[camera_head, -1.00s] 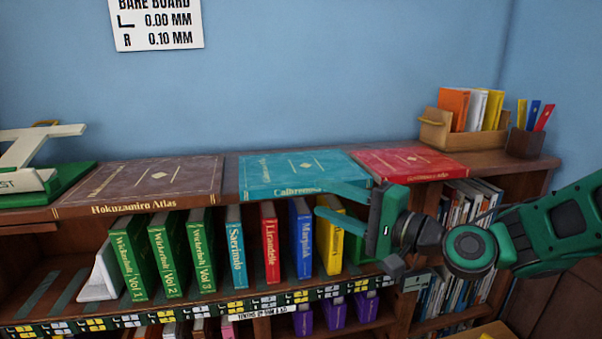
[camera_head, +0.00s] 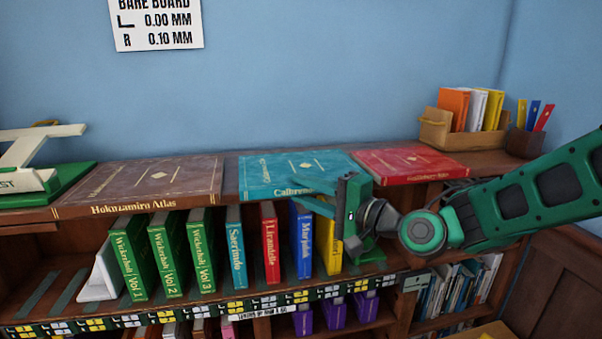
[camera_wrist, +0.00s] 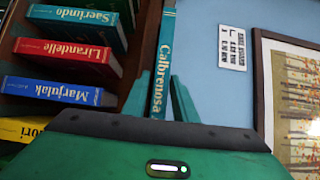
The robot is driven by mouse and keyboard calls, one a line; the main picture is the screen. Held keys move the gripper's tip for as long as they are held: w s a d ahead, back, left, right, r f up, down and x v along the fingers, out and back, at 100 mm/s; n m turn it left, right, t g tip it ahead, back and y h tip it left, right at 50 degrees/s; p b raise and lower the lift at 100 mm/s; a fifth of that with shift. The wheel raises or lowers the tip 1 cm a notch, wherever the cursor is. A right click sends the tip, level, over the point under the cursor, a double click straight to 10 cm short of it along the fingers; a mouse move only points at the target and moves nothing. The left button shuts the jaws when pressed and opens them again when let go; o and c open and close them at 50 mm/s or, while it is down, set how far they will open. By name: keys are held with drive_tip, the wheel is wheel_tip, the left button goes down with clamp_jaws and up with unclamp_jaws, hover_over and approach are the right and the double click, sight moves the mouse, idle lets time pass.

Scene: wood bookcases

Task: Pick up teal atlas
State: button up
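The teal atlas (camera_head: 285,168), with "Calbrenosa" on its spine, lies flat on top of the bookcase between a brown atlas and a red one. Its spine faces front and also shows in the wrist view (camera_wrist: 164,62). My gripper (camera_head: 304,195) is in front of the spine's right part, with its fingers pointing left and partly covering the title. In the wrist view the two fingers (camera_wrist: 157,88) are apart, one on each side of the spine's line. Nothing is held between them. I cannot tell whether the fingertips reach past the spine's front face.
The brown Hokuzamiro Atlas (camera_head: 150,182) lies left of it and the red atlas (camera_head: 410,163) lies right, close by. Upright books, including a yellow one (camera_head: 328,240), stand on the shelf below my gripper. A wooden file box (camera_head: 436,131) stands at the back right.

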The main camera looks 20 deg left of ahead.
drive_tip(key=c, duration=0.5)
clamp_jaws()
drive_tip(key=shift+f, duration=0.2)
idle(0.4)
drive_tip(key=shift+r, duration=0.1)
